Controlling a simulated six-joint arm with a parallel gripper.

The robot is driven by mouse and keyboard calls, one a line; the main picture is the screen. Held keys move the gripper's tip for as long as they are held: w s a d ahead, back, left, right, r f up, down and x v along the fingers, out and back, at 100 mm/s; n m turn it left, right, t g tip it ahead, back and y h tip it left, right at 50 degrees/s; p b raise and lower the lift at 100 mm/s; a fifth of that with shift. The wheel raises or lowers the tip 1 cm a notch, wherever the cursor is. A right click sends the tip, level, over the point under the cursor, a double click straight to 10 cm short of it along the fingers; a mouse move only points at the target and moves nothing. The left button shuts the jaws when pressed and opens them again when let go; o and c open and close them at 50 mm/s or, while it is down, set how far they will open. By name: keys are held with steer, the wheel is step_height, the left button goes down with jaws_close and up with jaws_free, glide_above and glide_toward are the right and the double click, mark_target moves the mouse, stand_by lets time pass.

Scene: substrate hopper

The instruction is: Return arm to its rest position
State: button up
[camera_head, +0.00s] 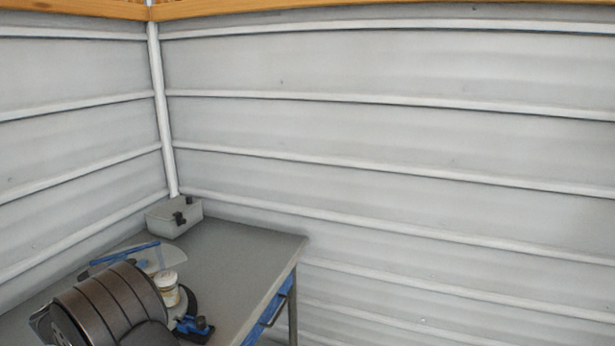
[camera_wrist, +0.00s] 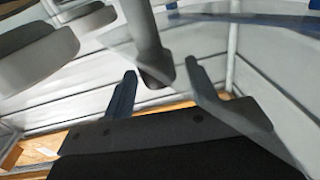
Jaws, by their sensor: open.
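My gripper (camera_wrist: 160,75) shows in the wrist view with its two dark fingers spread apart. No object is held between the fingers. A grey post-like part with a dark lower end appears in the gap between them, and I cannot tell how far beyond the fingers it is. I cannot make out my gripper for certain in the head view.
The grey table (camera_head: 238,255) stands at lower left in the head view. On it are a light grey box (camera_head: 172,219), a white jar (camera_head: 166,289), a blue bar (camera_head: 125,252) and a blue-and-black item (camera_head: 193,327). Corrugated walls (camera_head: 400,140) meet behind it.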

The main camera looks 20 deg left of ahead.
steer(key=shift+w, duration=0.5)
steer(key=s+d, duration=0.1)
steer(key=s, duration=1.7)
steer(key=w, duration=1.2)
steer(key=w+a, duration=0.1)
steer(key=w, duration=0.5)
steer(key=shift+w, duration=0.1)
steer(key=shift+n+y, duration=0.5)
steer(key=shift+y, duration=0.3)
steer(key=n+g+y, duration=0.1)
steer(key=n+y, duration=0.1)
steer(key=y, duration=0.1)
steer(key=shift+n+g+y, duration=1.2)
steer(key=shift+n+y, duration=0.15)
steer(key=shift+y, duration=0.4)
steer(key=shift+n+g+y, duration=1.2)
steer(key=shift+n+y, duration=0.15)
steer(key=shift+y, duration=0.4)
steer(key=shift+n+g+y, duration=0.4)
